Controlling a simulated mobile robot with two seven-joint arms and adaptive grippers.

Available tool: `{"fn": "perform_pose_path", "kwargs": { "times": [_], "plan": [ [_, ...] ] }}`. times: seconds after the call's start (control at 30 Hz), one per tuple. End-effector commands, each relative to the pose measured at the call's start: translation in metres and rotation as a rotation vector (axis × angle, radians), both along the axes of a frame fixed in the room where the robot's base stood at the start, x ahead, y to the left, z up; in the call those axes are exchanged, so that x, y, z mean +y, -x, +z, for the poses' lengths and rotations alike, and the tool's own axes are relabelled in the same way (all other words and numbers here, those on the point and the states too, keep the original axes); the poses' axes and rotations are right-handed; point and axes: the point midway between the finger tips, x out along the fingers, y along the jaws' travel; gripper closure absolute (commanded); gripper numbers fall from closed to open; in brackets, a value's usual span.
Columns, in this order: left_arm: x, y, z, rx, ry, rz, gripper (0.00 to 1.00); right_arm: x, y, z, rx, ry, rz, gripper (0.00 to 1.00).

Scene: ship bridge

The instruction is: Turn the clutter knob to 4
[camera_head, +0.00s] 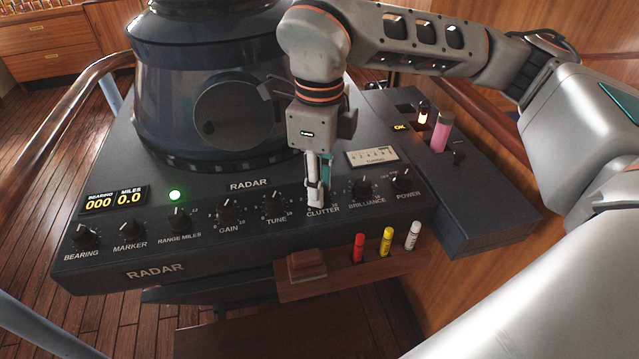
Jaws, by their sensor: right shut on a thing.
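The radar console (120,190) stands in the middle, with a row of black knobs along its sloped front. My right gripper (316,203) points down onto the place of the clutter knob, just above the "CLUTTER" label (323,211). It is shut on the clutter knob, which the fingers hide, so its pointer and setting cannot be read. The tune knob (273,202) is just left of the fingers and the brilliance knob (363,186) just right. My left gripper is not in view.
The gain knob (228,210) and power knob (401,178) are in the same row. A large dark cylinder (205,100) rises behind. A wooden rack (340,272) with red, yellow and white markers hangs below the front edge. A side panel (480,205) holds a pink cylinder (441,131).

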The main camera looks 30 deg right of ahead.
Motion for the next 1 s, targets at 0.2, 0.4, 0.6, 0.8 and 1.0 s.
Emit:
{"fn": "perform_pose_path", "kwargs": {
  "times": [0.2, 0.4, 0.6, 0.8, 1.0],
  "plan": [
    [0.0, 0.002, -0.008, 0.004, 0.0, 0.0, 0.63, 0.0, -0.001, -0.001, -0.002, -0.001, -0.162, 1.0],
    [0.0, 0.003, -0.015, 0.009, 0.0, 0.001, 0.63, 0.0, 0.0, 0.0, -0.001, 0.0, -0.352, 1.0],
    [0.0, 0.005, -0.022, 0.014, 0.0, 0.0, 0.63, 0.0, -0.001, 0.0, -0.001, 0.0, -0.542, 1.0],
    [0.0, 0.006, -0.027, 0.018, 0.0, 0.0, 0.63, 0.0, -0.001, 0.0, -0.001, 0.0, -0.732, 1.0],
    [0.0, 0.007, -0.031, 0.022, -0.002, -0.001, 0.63, 0.0, -0.001, 0.0, -0.001, -0.002, -0.919, 1.0]
  ]
}}
